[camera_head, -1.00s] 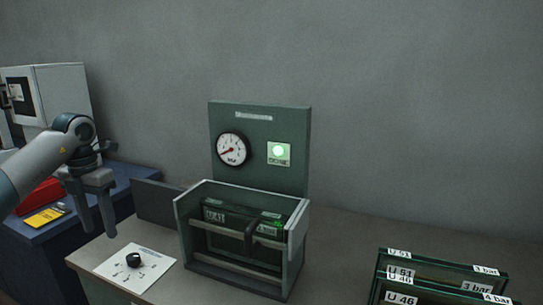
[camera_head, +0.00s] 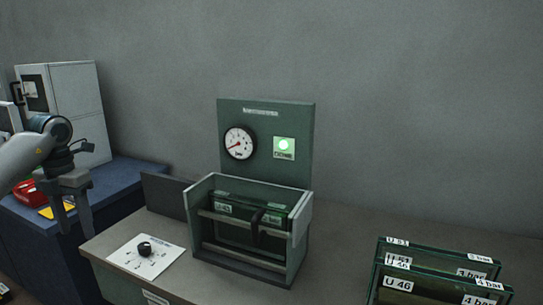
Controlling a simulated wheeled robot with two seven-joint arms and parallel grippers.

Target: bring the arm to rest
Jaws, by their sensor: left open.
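My left arm comes in from the left edge in the head view. Its gripper (camera_head: 74,222) points downward with its two fingers apart and nothing between them. It hangs in front of the blue cabinet, left of the grey bench, touching nothing that I can see. My right gripper is not in view.
A green station (camera_head: 265,149) with a gauge (camera_head: 239,142) and lit green lamp (camera_head: 283,145) stands on the bench (camera_head: 190,268), a frame holder (camera_head: 296,250) before it. A black knob (camera_head: 145,248) sits left, labelled frames (camera_head: 437,265) right. A blue cabinet (camera_head: 118,196) carries a red item (camera_head: 29,193).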

